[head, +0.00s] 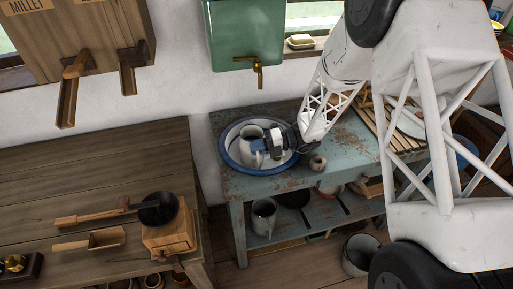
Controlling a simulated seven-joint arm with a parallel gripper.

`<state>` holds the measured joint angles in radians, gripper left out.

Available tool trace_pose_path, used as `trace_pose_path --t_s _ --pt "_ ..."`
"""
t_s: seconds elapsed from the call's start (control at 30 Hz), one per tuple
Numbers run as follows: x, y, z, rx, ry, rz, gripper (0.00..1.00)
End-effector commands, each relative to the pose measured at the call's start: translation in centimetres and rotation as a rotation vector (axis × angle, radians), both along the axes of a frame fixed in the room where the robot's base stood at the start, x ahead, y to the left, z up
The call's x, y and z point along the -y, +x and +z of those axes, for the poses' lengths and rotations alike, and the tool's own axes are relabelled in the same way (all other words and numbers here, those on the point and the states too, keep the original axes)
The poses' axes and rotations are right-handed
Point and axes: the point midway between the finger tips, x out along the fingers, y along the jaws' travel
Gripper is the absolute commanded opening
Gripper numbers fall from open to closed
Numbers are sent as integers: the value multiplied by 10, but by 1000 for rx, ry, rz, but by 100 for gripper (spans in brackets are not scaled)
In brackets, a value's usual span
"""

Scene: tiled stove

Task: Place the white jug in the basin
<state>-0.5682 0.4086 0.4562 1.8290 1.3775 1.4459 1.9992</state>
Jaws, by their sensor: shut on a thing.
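The basin (233,157) is white inside with a blue rim and stands on the worn blue-grey table. The white jug (250,134) shows inside the basin's outline, with its dark opening facing up. My gripper (262,146) reaches in from the right and is shut on the jug at its right side. The fingers hide part of the jug. I cannot tell whether the jug's base touches the basin floor.
A green water tank (246,32) with a brass tap (258,68) hangs above the basin. A small round pot (317,162) stands right of the basin. A slatted rack (385,125) lies further right. A wooden counter (90,170) with a grinder (168,222) is at left.

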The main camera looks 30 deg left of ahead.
Motion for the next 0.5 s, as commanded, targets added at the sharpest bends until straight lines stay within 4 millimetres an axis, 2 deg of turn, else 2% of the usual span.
trace_pose_path --t_s 0.5 --pt "0 0 -5 0 0 0 0"
